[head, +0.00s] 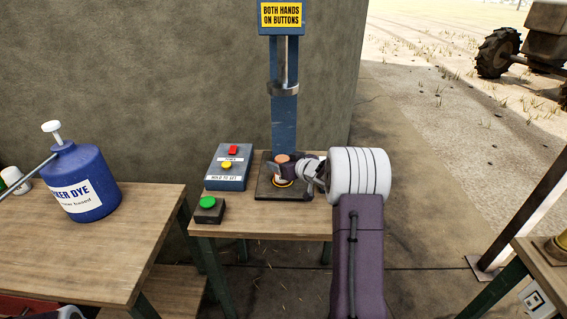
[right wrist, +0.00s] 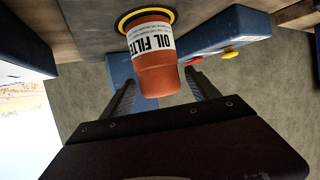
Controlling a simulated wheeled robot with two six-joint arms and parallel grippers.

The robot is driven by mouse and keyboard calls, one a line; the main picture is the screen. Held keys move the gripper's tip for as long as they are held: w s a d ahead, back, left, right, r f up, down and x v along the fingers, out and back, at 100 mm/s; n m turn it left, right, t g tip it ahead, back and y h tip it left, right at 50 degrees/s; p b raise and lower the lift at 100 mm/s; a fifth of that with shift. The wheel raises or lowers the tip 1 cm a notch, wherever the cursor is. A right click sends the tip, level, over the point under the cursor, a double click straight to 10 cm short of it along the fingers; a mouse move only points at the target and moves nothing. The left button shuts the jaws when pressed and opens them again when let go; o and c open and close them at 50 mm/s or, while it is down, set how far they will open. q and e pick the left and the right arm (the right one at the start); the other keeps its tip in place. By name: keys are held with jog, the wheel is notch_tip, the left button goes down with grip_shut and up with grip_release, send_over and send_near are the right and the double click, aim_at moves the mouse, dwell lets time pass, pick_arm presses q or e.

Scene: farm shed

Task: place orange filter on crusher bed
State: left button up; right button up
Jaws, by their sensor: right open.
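The orange filter (head: 283,158), with a white "OIL FILTER" label, stands on the crusher bed (head: 265,191) of the blue press. In the right wrist view the filter (right wrist: 157,72) shows upside down, its labelled end at the yellow ring (right wrist: 146,14) on the bed. It looks upright there. My right gripper (head: 284,172) is at the filter, coming from the right. In the wrist view its fingers (right wrist: 160,80) are open on either side of the filter, with gaps visible. The gripper hides part of the filter in the head view. My left gripper is out of view.
The press column (head: 284,110) rises behind the bed. A control box (head: 228,167) with red and yellow buttons and a green button box (head: 209,209) sit left of it. A blue dye can (head: 85,180) stands on the left table. Bare wood (head: 265,225) lies in front.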

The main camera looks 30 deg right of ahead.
jog(key=p+v, duration=0.2)
jog(key=v, duration=1)
jog(key=s+a+f+g, duration=0.1)
jog(key=a+f, duration=0.1)
jog(key=s+a+f+g+h, duration=0.1)
jog(key=a+f+g, duration=0.1)
jog(key=s+a+f+m+g+h, duration=0.1)
jog(key=a+f, duration=0.1)
jog(key=f, duration=0.1)
jog(key=shift+s+a+g, duration=0.4)
jog(key=s+a+f+g, duration=0.2)
jog(key=s+a, duration=0.1)
jog(key=s+a+f, duration=0.1)
jog(key=s, duration=0.1)
jog(key=shift+s+a+f+g, duration=0.1)
jog(key=shift+s+a+g, duration=0.1)
jog(key=shift+a+g, duration=0.2)
jog(key=s+a+f+g+y, duration=0.1)
jog(key=s+a+f+g, duration=0.2)
jog(key=s+a, duration=0.5)
jog(key=s+g, duration=0.1)
jog(key=s, duration=0.3)
jog(key=shift+s+a+g+y, duration=0.25)
jog(key=shift+a+g+y, duration=0.05)
jog(key=shift+g+y, duration=0.1)
